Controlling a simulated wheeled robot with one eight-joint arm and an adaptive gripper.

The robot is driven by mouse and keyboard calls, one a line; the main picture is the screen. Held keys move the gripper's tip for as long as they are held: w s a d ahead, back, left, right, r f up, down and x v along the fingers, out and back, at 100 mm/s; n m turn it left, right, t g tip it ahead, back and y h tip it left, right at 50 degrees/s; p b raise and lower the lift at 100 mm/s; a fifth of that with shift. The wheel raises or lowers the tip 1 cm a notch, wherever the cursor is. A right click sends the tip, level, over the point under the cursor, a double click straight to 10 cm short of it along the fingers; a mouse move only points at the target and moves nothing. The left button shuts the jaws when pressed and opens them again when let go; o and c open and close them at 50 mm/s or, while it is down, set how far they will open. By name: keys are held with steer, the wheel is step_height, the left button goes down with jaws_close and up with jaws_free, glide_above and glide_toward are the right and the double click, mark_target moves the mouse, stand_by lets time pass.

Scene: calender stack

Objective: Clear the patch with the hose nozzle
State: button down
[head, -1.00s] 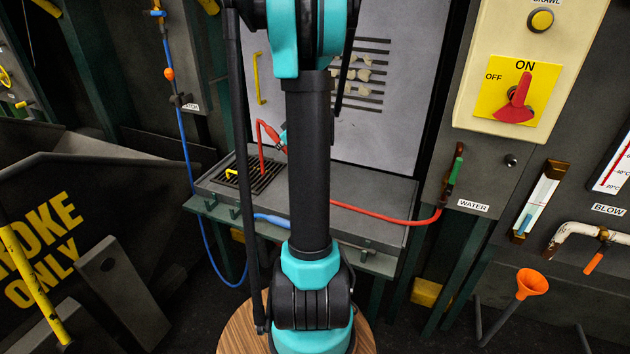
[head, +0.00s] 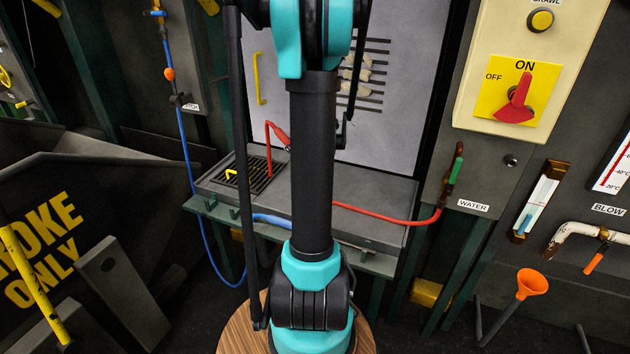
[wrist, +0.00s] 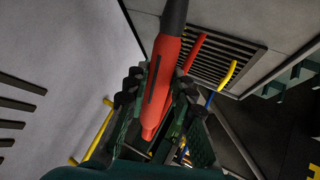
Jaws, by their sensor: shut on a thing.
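A red hose nozzle (wrist: 163,75) with a dark end lies between the fingers of my gripper (wrist: 160,95), which is shut on it, in the wrist view. In the head view a red piece that looks like the nozzle (head: 281,137) shows just left of my arm, above the counter. My gripper is hidden behind my arm there. The patch looks to be the pale beige lumps (head: 363,75) on the slots of the grey upright panel (head: 300,95); my arm hides part of this area. The wrist view shows slots at the left, without visible lumps.
A red hose (head: 385,217) runs across the counter (head: 375,195) to the WATER valve (head: 454,172). A grate (head: 262,178) with a yellow hook (head: 230,172) is at the counter's left. A yellow handle (head: 258,78) stands on the panel. A blue hose (head: 188,140) hangs left.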

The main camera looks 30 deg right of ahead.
steer(key=shift+d, duration=0.1)
stand_by(0.3)
steer(key=w+d, duration=0.2)
steer(key=d, duration=0.1)
steer(key=shift+w+d, duration=0.25)
steer(key=shift+d, duration=0.05)
steer(key=shift+w+a, duration=0.1)
stand_by(0.4)
steer(key=w+a, duration=1)
steer(key=w, duration=0.3)
steer(key=shift+w, duration=0.3)
stand_by(2.7)
steer(key=shift+d, duration=0.1)
steer(key=shift+w+d, duration=0.7)
steer(key=shift+d, duration=0.25)
steer(key=shift+w+d, duration=0.65)
steer(key=shift+d, duration=0.25)
steer(key=shift+s, duration=0.1)
